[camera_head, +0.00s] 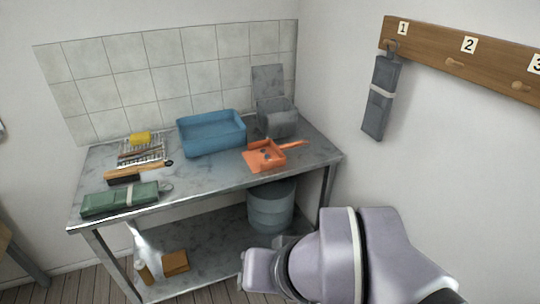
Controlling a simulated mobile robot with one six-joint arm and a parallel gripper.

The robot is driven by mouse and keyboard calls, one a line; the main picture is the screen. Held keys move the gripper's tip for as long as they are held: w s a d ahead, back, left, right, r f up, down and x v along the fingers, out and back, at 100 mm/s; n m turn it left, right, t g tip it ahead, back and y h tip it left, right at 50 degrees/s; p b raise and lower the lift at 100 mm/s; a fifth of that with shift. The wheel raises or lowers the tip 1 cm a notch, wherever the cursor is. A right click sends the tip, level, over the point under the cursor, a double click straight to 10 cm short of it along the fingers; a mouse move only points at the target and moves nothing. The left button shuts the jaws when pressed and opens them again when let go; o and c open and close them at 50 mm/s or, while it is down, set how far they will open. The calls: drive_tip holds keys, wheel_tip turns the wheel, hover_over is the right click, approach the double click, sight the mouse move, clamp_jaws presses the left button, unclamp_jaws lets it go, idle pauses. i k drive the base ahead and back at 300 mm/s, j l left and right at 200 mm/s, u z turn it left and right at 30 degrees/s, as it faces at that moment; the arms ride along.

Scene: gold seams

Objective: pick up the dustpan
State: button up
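The orange dustpan (265,156) lies on the right part of the metal table (205,180), near the front edge. Its handle points right, and a few small dark bits lie in its pan. My arm reaches in from the lower right, below and in front of the table. My gripper's fingers cannot be made out, so whether it is open or shut is not shown. Nothing visible touches the dustpan.
A blue tub (211,133) stands left of the dustpan and a grey bin (277,118) behind it. A brush (138,172) and a green case (120,198) lie left. A grey case (380,97) hangs from the peg rail (490,68). A bucket (270,207) sits on the lower shelf.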

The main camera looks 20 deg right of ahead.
sight(255, 160)
drive_tip(key=i+l+z, duration=0.3)
drive_tip(key=i, duration=0.5)
drive_tip(key=i+l+z, duration=0.1)
drive_tip(key=i+z, duration=0.2)
drive_tip(key=i, duration=0.55)
